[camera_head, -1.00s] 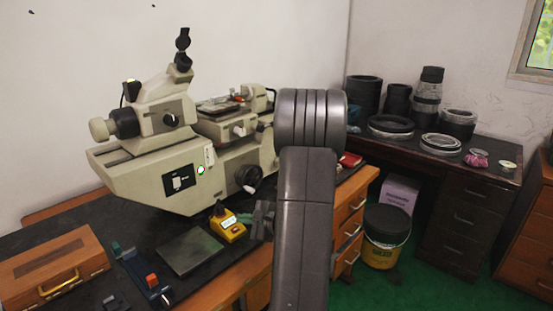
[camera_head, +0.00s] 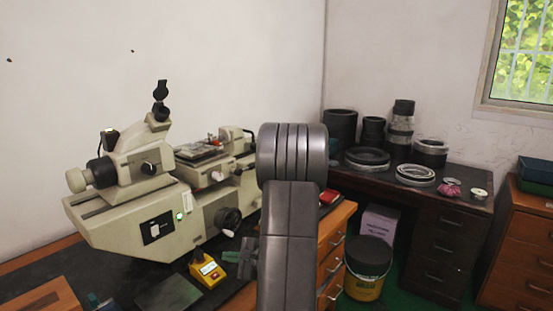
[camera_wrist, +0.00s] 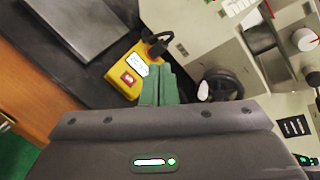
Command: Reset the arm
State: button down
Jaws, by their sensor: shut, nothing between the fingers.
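My arm rises through the middle of the head view in front of the bench. My gripper (camera_head: 232,257) shows at its left side, low over the bench, with green fingers. In the wrist view the green fingers (camera_wrist: 160,85) are together with nothing between them. A yellow device (camera_head: 208,270) with a small display lies on the dark bench top just left of the fingers. It also shows in the wrist view (camera_wrist: 130,76), close beside the fingertips; whether they touch cannot be told.
A large beige measuring machine (camera_head: 140,215) stands on the bench behind my gripper. A flat grey plate (camera_head: 170,295) lies left of the yellow device. A dark desk (camera_head: 455,210) at right carries several bearing rings (camera_head: 415,174). A lidded bucket (camera_head: 367,268) stands on the floor.

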jog(key=f+b, duration=0.1)
jog(key=w+a+f, duration=0.1)
jog(key=f, duration=0.1)
jog(key=a+f+b, duration=0.1)
jog(key=f, duration=0.1)
jog(key=shift+w+a+b, duration=0.2)
jog(key=shift+w+b, duration=0.1)
jog(key=shift+w, duration=0.05)
jog(key=shift+s+a+b, duration=0.1)
jog(key=shift+b, duration=0.85)
jog(key=shift+b, duration=0.4)
jog(key=r+p, duration=0.1)
jog(key=p, duration=0.3)
jog(key=shift+r, duration=0.1)
